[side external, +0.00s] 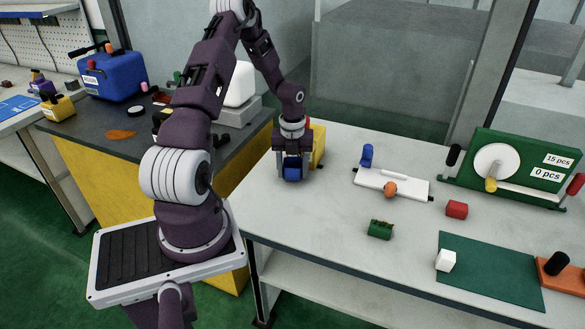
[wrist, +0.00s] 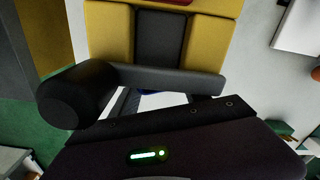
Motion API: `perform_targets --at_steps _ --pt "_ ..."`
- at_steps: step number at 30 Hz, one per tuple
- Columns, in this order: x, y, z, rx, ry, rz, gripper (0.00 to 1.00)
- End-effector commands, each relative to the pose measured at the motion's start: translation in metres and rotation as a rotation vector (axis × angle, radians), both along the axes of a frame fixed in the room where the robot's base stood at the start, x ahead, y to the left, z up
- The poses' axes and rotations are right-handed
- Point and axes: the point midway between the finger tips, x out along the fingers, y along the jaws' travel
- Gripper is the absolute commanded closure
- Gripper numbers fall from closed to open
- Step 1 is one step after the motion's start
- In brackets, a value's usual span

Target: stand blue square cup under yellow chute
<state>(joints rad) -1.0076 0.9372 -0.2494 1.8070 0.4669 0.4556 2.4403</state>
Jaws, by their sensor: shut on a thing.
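The yellow chute (side external: 319,147) stands on the white bench just behind and to the right of my gripper (side external: 292,160) in the side view. In the wrist view the yellow chute (wrist: 110,35) fills the top, with a dark channel down its middle. My gripper is shut on the blue square cup (side external: 292,173), low over the bench at the chute's front. The arm's end hides much of the cup and chute. I cannot tell whether the cup touches the bench. In the wrist view my gripper (wrist: 155,99) hides most of the cup; only a small bluish strip shows.
To the right lie a white board (side external: 400,185) with a blue handle and orange knob, a red block (side external: 457,209) and a green part (side external: 380,229). A green counter (side external: 525,165) stands at the back right. A green mat (side external: 495,275) holds a white block (side external: 446,260).

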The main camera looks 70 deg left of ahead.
Motion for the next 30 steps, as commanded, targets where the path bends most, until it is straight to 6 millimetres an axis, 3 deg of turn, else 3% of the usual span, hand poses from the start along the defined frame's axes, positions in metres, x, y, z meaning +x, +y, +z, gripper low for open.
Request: perform_targets --at_steps 22,23,26,30 --pt "0.0003 0.0003 -0.0098 0.001 0.0 -0.001 0.92" --pt "0.0003 0.0003 -0.0098 0.001 0.0 -0.001 0.42" --pt "0.0002 0.0004 -0.0098 0.001 0.0 -0.001 0.23" --pt "0.0 0.0002 -0.0099 0.0 0.0 0.0 0.21"
